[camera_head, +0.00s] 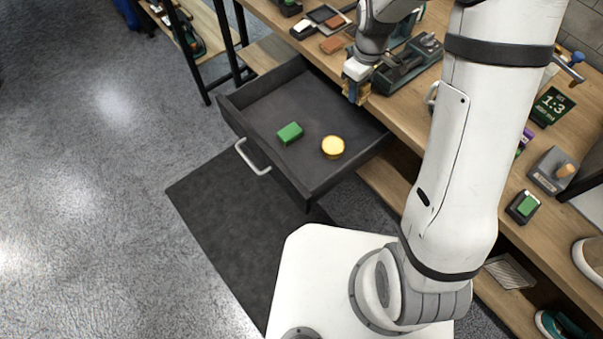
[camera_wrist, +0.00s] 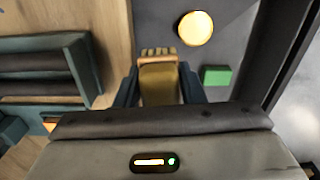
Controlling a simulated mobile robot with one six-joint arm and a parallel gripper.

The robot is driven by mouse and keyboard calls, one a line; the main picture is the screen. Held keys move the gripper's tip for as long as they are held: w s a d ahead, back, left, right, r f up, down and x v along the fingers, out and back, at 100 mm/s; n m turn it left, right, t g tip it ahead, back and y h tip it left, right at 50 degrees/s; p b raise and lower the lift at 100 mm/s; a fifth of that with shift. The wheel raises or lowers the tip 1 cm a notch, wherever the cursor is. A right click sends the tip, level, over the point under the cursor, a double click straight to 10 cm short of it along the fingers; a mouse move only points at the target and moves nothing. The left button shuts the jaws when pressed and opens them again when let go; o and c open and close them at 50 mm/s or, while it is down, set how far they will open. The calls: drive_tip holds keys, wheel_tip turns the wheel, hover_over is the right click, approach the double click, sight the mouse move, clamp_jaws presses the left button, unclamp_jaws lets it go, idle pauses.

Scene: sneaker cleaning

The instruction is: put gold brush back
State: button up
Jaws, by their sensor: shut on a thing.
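My gripper (camera_head: 356,82) is shut on the gold brush, which shows between the fingers in the wrist view (camera_wrist: 160,82) with its pale bristle end pointing away from the wrist. In the head view, the gripper is above the table's front edge, by the back right of the open drawer. A dark slotted rack (camera_head: 405,66) stands on the table just right of the gripper. It also shows at the left of the wrist view (camera_wrist: 38,80), apart from the brush. Most of the brush is hidden in the head view.
The open grey drawer (camera_head: 262,112) holds a green block (camera_head: 290,133) and a round yellow tin (camera_head: 333,147). Brown and white blocks (camera_head: 333,45) lie on the wooden table behind. My arm blocks the table's middle. A green-topped block (camera_head: 523,206) sits farther right.

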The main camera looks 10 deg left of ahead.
drive_tip(key=s+a+f+n+b, duration=0.5)
drive_tip(key=s+a+n+b, duration=0.15)
drive_tip(key=a+n, duration=0.2)
drive_tip(key=n+b, duration=0.3)
drive_tip(key=n, duration=0.6)
approach(304, 166)
wheel_tip(304, 166, down, 6)
drive_tip(key=shift+b, duration=0.5)
drive_tip(key=shift+f, duration=0.25)
drive_tip(key=o, duration=0.9)
drive_tip(key=shift+r, duration=0.1)
wheel_tip(304, 166, up, 12)
drive_tip(key=shift+r+p, duration=0.15)
drive_tip(key=shift+p, duration=0.65)
